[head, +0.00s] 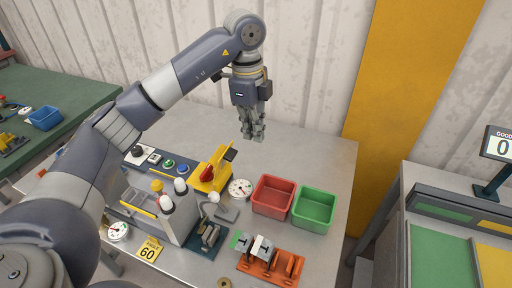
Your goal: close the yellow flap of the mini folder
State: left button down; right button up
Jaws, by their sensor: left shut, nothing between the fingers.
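A yellow device (209,173) with a red part on its side and a dark strip near its top stands on the grey table, behind the control box. It looks like the mini folder; its yellow upper part stands up at a slant, and I cannot clearly make out the hinge. My left gripper (258,138) points down, shut and empty, to the right of the device and a little behind it. It appears apart from the yellow part. My right gripper is out of view.
A round gauge (240,188), a red bin (273,196) and a green bin (314,208) stand right of the device. A dark lever tool (208,236) and an orange roller stand (270,262) are in front. The table's back right is clear.

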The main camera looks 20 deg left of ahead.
aim_at(223, 162)
pick_arm(q)
notch_tip(223, 162, down, 9)
jog(key=a+p, duration=0.2)
jog(key=p, duration=0.3)
jog(key=shift+a+n, duration=0.4)
jog(key=shift+s+r, duration=0.1)
jog(key=shift+r, duration=0.1)
